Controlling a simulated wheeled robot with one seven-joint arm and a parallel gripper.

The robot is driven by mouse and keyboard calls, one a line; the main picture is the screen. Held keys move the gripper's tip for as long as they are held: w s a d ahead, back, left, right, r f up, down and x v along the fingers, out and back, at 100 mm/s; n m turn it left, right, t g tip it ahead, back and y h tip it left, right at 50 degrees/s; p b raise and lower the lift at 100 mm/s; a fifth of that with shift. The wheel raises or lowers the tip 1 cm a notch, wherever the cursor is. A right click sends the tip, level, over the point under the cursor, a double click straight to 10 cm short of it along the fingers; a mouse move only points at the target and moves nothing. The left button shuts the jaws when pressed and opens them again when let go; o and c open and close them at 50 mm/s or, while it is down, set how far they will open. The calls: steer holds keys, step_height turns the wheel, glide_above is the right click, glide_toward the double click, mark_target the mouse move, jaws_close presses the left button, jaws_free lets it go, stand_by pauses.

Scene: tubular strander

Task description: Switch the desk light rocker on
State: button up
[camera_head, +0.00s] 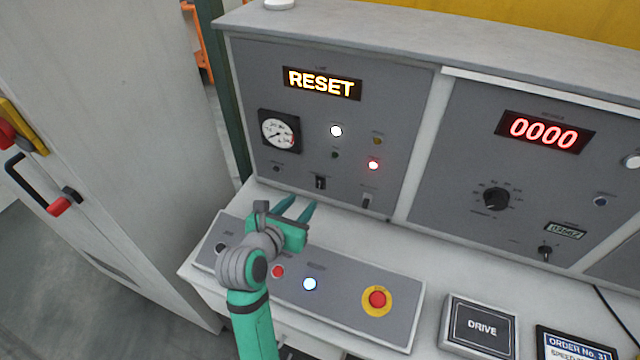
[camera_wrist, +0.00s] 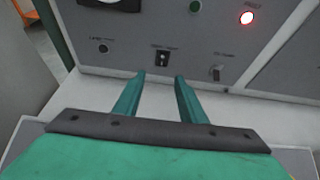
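Two switches sit low on the left upright panel, and their labels are too small to read, so I cannot tell for sure which is the desk light rocker. One is a small black switch (camera_head: 320,183) with a pale mark, also in the wrist view (camera_wrist: 162,58). The other is a grey switch (camera_head: 366,200) to its right, also in the wrist view (camera_wrist: 216,72). My gripper (camera_head: 302,203) is open and empty above the desk. In the wrist view its fingertips (camera_wrist: 160,76) point at the black switch, apparently short of the panel.
The left panel (camera_head: 400,100) also carries a RESET display (camera_head: 322,84), a gauge (camera_head: 279,131) and lit lamps. Below my gripper is a sloped button box (camera_head: 340,297) with a red emergency button (camera_head: 377,299). A grey cabinet (camera_head: 100,120) stands at left.

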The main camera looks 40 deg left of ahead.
glide_toward(319, 186)
steer(key=x, duration=0.5)
steer(key=shift+d, duration=0.15)
steer(key=shift+x, duration=0.95)
